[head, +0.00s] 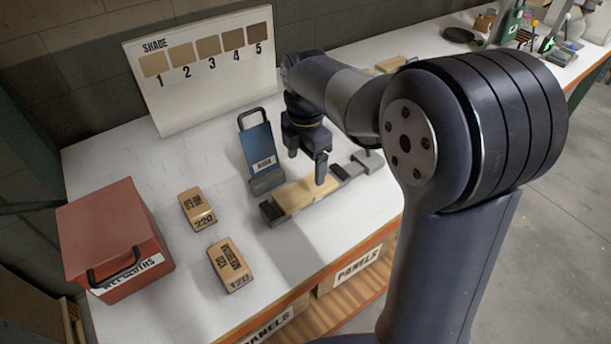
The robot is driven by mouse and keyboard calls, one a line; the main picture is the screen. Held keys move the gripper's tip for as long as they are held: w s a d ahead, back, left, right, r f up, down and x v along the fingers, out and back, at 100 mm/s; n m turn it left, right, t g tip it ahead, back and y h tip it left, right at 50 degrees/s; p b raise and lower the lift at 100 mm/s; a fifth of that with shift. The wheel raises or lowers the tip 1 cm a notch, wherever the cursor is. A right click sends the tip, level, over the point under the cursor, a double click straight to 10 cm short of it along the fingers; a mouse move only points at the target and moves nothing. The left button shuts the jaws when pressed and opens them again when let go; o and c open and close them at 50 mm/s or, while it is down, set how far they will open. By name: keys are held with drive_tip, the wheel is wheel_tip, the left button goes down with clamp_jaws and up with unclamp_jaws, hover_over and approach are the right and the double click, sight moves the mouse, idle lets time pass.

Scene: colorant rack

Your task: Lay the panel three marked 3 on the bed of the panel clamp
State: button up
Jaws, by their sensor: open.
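The panel clamp (272,216) lies on the white bench, with dark blocks at its ends. A pale wooden panel (293,196) lies on the clamp's bed, between the end blocks. No 3 can be read on it from here, and its right part is partly hidden by my gripper. My gripper (307,157) is open, its fingers pointing down, above and just behind the panel. It holds nothing that I can see. Whether a fingertip touches the panel I cannot tell.
A blue handled holder (257,142) stands close left of my gripper. Two sanding blocks (198,208) (231,265) and a red box (113,237) sit at left. A shade board (205,67) stands behind. Bench is clear between the blocks and clamp. Pale wood pieces (390,64) lie farther back.

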drive_tip(key=shift+r, duration=2.3)
